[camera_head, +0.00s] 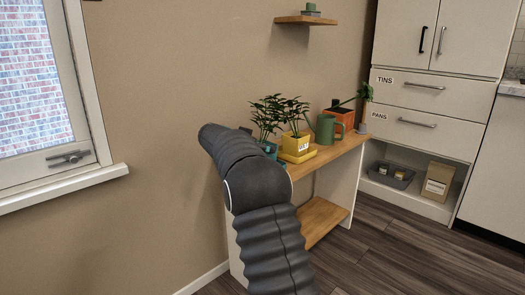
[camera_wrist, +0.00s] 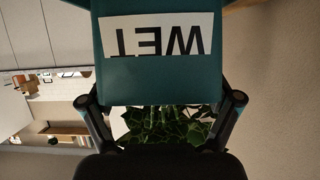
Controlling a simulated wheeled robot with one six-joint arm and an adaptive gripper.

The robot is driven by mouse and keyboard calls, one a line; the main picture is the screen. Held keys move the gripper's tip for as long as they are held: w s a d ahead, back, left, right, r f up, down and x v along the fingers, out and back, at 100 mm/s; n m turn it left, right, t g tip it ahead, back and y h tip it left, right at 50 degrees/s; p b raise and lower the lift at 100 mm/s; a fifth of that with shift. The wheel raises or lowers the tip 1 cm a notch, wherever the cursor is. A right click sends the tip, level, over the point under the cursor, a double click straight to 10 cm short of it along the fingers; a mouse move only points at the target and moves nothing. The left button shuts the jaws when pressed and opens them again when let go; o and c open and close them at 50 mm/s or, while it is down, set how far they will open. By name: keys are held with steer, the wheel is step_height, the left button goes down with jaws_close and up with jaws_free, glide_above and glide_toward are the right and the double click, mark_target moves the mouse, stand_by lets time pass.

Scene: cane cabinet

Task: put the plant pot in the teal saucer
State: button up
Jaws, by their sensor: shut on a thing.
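A teal plant pot (camera_wrist: 160,72) fills the upper middle of the wrist view, with a white "WET" label that reads upside down. Its green leaves (camera_wrist: 165,130) show below it. My gripper (camera_wrist: 162,100) has one finger on each side of the pot and is shut on it. In the head view the leafy plant (camera_head: 266,112) and a bit of the teal pot (camera_head: 269,148) show just right of my arm, which hides the gripper and most of the pot. A sliver of teal low beside my arm may be the saucer; I cannot tell whether the pot touches it.
A yellow pot (camera_head: 296,142) with a plant stands on a yellow saucer (camera_head: 304,157) close to the right. A green mug (camera_head: 326,129) and an orange pot (camera_head: 345,117) stand farther along the wooden shelf top (camera_head: 327,154). The wall (camera_head: 160,110) is behind.

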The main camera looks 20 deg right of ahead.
steer(key=shift+f, duration=0.2)
steer(key=shift+f, duration=0.15)
steer(key=o, duration=1.4)
steer(key=shift+o, duration=0.2)
steer(key=shift+r, duration=0.25)
steer(key=v, duration=1.2)
steer(key=shift+b, duration=0.35)
steer(key=shift+f, duration=0.1)
